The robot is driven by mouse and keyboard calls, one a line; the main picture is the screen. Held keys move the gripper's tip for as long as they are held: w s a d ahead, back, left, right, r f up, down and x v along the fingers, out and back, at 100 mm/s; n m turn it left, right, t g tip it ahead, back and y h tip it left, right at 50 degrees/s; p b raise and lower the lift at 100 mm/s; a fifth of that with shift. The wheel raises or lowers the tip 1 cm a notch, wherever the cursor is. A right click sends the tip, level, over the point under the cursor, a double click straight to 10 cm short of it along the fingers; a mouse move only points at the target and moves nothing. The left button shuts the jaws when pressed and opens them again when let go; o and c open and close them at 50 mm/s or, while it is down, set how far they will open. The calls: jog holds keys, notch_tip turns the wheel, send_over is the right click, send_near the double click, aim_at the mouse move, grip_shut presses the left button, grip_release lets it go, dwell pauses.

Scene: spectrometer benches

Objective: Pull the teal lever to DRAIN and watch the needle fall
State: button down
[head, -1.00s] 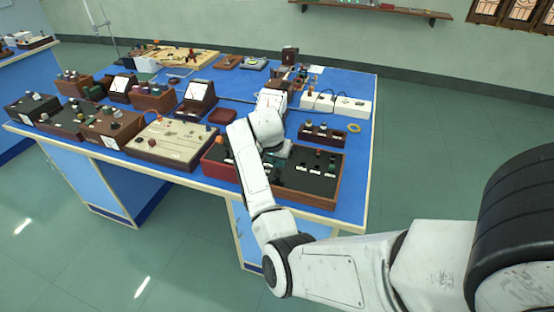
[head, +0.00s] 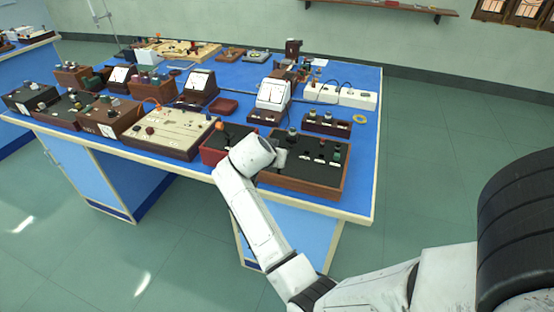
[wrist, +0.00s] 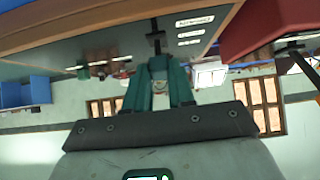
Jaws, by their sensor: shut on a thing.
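A black-topped box with wooden sides (head: 300,180) stands at the near right of the blue bench, and shows overhead in the wrist view (wrist: 110,45). My gripper (head: 281,158) is at its left part. In the wrist view my gripper (wrist: 158,68) has its teal fingers close together around the end of a dark lever stem (wrist: 155,38) that comes from the box top. The lever's knob is mostly hidden between the fingers. White label plates (wrist: 190,32) sit beside the stem; their words are too small to read. A white-faced meter (head: 272,95) stands behind; its needle cannot be made out.
A red box (head: 215,150) with an orange knob adjoins on the left, close to my arm. A beige panel box (head: 170,132) is further left. A small box with knobs (head: 326,122) and a white power strip (head: 340,96) stand behind. The floor at right is clear.

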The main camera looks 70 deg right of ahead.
jog(key=shift+a+h, duration=0.1)
jog(key=shift+h, duration=0.2)
jog(key=c, duration=1)
grip_release()
jog(key=shift+o, duration=0.2)
jog(key=b+v, duration=0.1)
jog(key=v, duration=0.9)
jog(key=shift+a+r, duration=0.25)
jog(key=shift+a, duration=0.05)
jog(key=s+a+f+n+y, duration=0.5)
jog(key=s+a+f+n, duration=0.3)
jog(key=a+f, duration=0.2)
jog(key=s+a+f+n+y, duration=0.5)
jog(key=s+a+f+n, duration=0.3)
jog(key=a, duration=0.5)
notch_tip(320, 180, down, 2)
jog(key=shift+s+f+n, duration=0.1)
jog(key=shift+s+n, duration=0.3)
jog(key=shift+s, duration=0.05)
